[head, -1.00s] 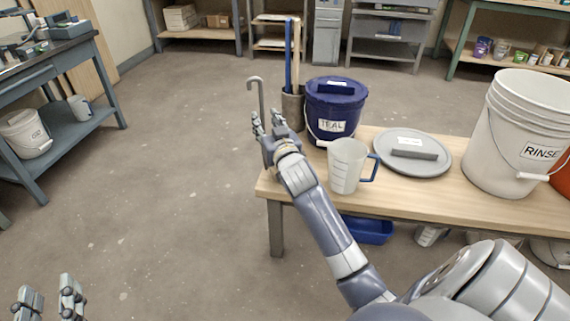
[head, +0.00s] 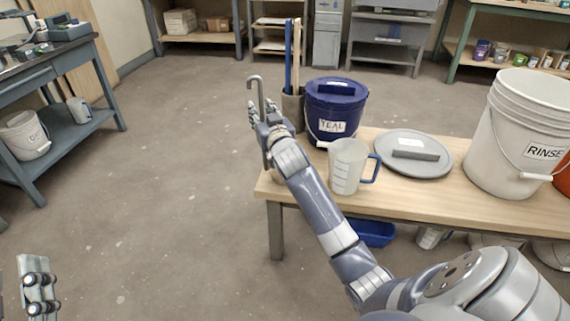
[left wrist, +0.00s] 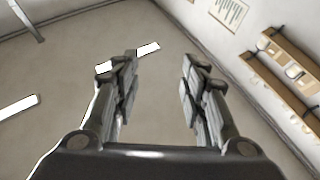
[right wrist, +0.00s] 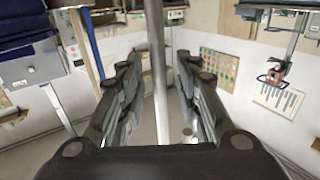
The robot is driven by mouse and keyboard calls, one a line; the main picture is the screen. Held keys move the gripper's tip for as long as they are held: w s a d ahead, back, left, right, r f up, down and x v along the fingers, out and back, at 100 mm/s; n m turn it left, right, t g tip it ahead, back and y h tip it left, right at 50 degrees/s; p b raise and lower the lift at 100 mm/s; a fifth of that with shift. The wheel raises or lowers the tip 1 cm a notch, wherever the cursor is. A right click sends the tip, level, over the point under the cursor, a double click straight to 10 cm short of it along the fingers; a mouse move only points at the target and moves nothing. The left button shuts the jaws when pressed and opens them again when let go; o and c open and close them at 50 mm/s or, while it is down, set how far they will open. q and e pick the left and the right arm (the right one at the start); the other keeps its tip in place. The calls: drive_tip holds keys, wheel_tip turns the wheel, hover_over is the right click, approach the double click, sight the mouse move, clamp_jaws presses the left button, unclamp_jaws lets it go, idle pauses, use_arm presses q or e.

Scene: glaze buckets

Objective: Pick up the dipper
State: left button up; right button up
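The dipper (head: 261,95) is an upright grey metal rod with a hooked top, at the left end of the wooden table. Its lower end is hidden behind my right gripper and the table end. My right gripper (head: 263,112) is at the rod, fingers pointing away from me. In the right wrist view the dipper's rod (right wrist: 157,75) stands between the two fingers of the right gripper (right wrist: 158,85), with a small gap on each side. My left gripper (head: 39,288) is low at the left, away from the table; its wrist view shows the fingers (left wrist: 158,85) apart and empty.
On the wooden table (head: 420,205) stand a blue TEAL bucket (head: 352,106), a clear measuring jug (head: 346,168), a grey lid (head: 432,168), a tool holder (head: 291,112) and a white RINSE bucket (head: 515,130). Open floor (head: 170,180) lies left of the table.

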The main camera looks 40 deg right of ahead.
sight(261, 78)
clamp_jaws()
drive_tip(key=shift+r, duration=0.1)
drive_tip(key=shift+r, duration=0.3)
wheel_tip(261, 78, up, 4)
drive_tip(key=shift+r+p, duration=0.15)
drive_tip(key=shift+p, duration=0.95)
wheel_tip(261, 78, up, 5)
drive_tip(key=shift+f+p, duration=0.2)
drive_tip(key=shift+p, duration=0.6)
use_arm(q)
wheel_tip(261, 78, down, 18)
drive_tip(key=a+g+y, duration=0.2)
drive_tip(key=g+y, duration=0.1)
drive_tip(key=g, duration=0.7)
drive_tip(key=shift+a+r, duration=0.25)
use_arm(e)
drive_tip(key=shift+r, duration=0.2)
use_arm(q)
drive_tip(key=shift+s, duration=0.1)
use_arm(e)
drive_tip(key=shift+c, duration=2)
unclamp_jaws()
clamp_jaws()
